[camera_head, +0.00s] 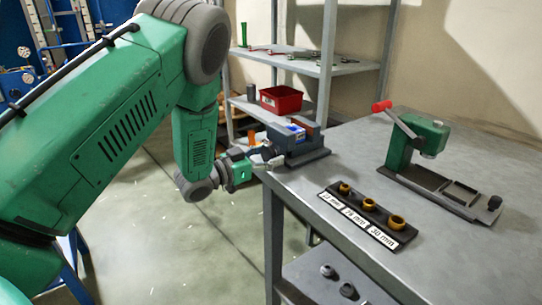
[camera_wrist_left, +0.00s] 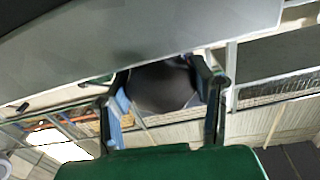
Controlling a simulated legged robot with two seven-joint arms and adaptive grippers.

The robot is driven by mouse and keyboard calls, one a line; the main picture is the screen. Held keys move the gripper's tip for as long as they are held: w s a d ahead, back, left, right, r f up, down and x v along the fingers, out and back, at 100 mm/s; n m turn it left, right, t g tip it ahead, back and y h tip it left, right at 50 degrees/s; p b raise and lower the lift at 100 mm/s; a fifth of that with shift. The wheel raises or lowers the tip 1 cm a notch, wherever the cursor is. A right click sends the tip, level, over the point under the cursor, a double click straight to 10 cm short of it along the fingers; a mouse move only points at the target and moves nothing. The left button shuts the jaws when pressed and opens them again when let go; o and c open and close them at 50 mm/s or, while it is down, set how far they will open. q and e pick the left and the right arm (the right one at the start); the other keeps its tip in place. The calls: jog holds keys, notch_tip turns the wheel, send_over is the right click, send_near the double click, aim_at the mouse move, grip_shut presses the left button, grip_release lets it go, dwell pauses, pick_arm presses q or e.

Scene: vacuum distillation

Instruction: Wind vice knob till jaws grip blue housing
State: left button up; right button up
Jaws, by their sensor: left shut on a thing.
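The grey bench vice (camera_head: 308,154) stands at the near left corner of the table. The blue housing (camera_head: 297,130) sits between its jaws; whether both jaws touch it is too small to tell. My left gripper (camera_head: 266,157) is at the vice's left end, level with the table edge. In the left wrist view its two fingers are shut around the sides of a dark rounded knob (camera_wrist_left: 162,88). The gripper largely hides this knob in the head view. My right gripper is not in view.
On the table (camera_head: 450,255) are a black block with brass rings (camera_head: 368,204), labelled 30 mm at one end, and a green press with a red-handled lever (camera_head: 430,135). Behind stands a shelf (camera_head: 310,66) with a red bin (camera_head: 281,99). Open floor lies left of the table.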

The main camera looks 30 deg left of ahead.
pick_arm(q)
jog(key=m, duration=0.2)
jog(key=shift+s+a+f+m, duration=0.1)
jog(key=shift+s+f+m, duration=0.1)
jog(key=shift+f+m, duration=0.15)
jog(key=shift+m, duration=1.05)
jog(key=o, duration=1.2)
jog(key=shift+s, duration=0.1)
